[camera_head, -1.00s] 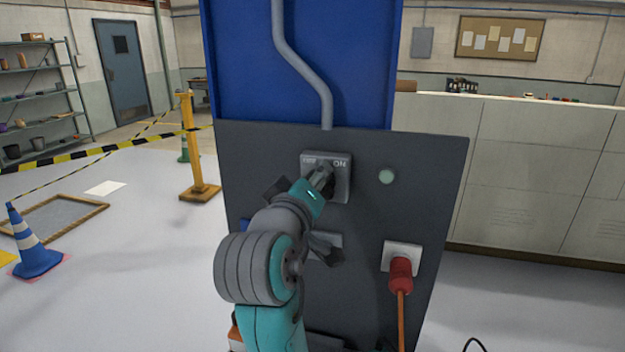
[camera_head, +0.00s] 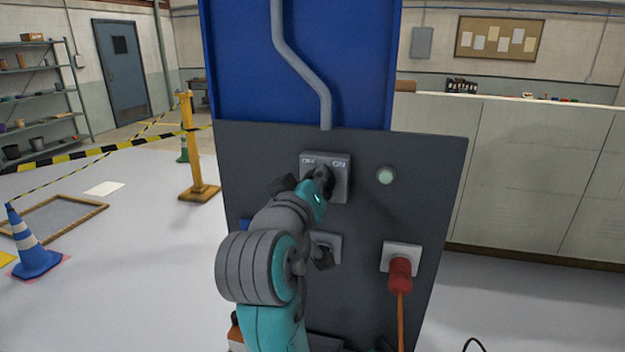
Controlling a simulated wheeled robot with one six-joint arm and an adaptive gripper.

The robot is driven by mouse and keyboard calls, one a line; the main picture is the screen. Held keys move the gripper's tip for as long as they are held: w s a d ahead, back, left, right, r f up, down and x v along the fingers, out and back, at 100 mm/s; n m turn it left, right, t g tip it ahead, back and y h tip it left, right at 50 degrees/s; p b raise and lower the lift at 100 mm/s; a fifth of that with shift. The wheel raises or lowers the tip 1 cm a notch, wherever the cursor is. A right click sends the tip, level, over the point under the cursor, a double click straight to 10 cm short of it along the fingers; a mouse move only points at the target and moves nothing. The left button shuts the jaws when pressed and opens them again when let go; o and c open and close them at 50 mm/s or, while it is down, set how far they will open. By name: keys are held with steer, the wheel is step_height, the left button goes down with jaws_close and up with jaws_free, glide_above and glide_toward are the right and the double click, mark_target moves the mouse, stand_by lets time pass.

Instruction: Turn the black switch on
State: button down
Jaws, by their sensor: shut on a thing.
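The black switch (camera_head: 324,176) sits on a grey plate (camera_head: 342,186) marked OFF on the left and ON on the right, high on the dark panel (camera_head: 420,160). My gripper (camera_head: 322,184) is at the switch and shut on its knob. The gripper and wrist cover much of the knob, so I cannot tell exactly which mark it points to. A round pale green lamp (camera_head: 385,176) is on the panel to the right of the switch plate.
A red plug (camera_head: 400,274) with an orange cable sits in a socket (camera_head: 403,254) at lower right. Another grey fitting (camera_head: 334,245) is below the switch, partly behind my arm. A yellow post (camera_head: 193,150) and a blue cone (camera_head: 32,245) stand on the left.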

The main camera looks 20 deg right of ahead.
steer(key=m, duration=0.4)
steer(key=shift+s+d+r+m, duration=0.1)
steer(key=shift+s+d+m, duration=0.05)
steer(key=shift+d+m, duration=0.15)
steer(key=m, duration=0.3)
steer(key=shift+s+d+m, duration=0.15)
steer(key=shift+d+m, duration=0.1)
steer(key=shift+m, duration=0.15)
steer(key=m, duration=0.3)
steer(key=shift+s+d, duration=0.15)
steer(key=shift+d, duration=0.05)
steer(key=shift+s+d+f+m, duration=0.1)
steer(key=shift+f+m, duration=0.05)
steer(key=shift+m, duration=0.85)
steer(key=shift+d+f+m, duration=0.1)
steer(key=shift+m, duration=0.9)
steer(key=c, duration=1.1)
jaws_free()
steer(key=shift+s, duration=0.1)
